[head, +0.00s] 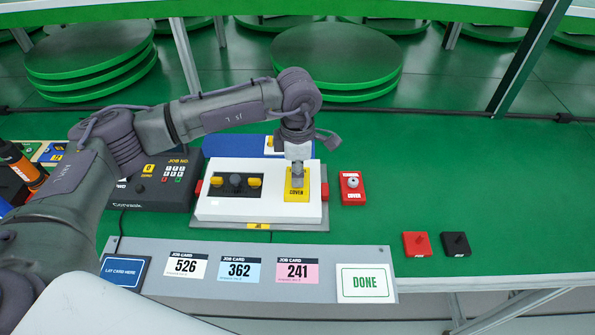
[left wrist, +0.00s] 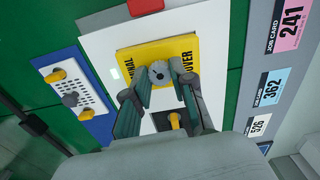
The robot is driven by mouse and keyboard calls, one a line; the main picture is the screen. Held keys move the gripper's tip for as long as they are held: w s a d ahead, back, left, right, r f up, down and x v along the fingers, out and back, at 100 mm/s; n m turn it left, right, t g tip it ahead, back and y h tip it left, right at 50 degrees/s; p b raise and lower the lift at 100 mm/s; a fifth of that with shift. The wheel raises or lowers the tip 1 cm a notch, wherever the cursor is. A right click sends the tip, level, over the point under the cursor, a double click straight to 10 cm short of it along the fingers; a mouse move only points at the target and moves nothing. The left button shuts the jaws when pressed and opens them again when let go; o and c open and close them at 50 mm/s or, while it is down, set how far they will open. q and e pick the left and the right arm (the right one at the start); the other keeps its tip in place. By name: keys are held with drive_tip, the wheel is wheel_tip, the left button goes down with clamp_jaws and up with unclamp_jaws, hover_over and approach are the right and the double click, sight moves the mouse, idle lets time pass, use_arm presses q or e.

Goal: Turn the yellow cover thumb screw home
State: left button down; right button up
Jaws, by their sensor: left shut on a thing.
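The yellow cover (head: 290,190) lies on the right part of the white unit (head: 240,212). In the left wrist view the yellow cover (left wrist: 135,58) has a round grey thumb screw (left wrist: 158,71) standing on it. My left gripper (head: 297,180) points down over the cover. In the left wrist view the fingertips (left wrist: 160,80) are closed on the thumb screw from both sides. The gripper hides the screw in the head view. How deep the screw sits cannot be told. My right gripper is not in view.
A red terminal cover (head: 352,195) with a knob stands to the right. A red piece (head: 416,244) and a black piece (head: 456,244) lie farther right. The JOB NO. box (head: 150,190) is left. Job cards (head: 240,270) and a DONE pad (head: 365,284) line the front. The right table is mostly clear.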

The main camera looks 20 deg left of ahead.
use_arm(q)
drive_tip(key=c, duration=0.9)
unclamp_jaws()
drive_tip(key=shift+c, duration=0.2)
drive_tip(key=shift+r, duration=0.1)
wheel_tip(320, 180, up, 12)
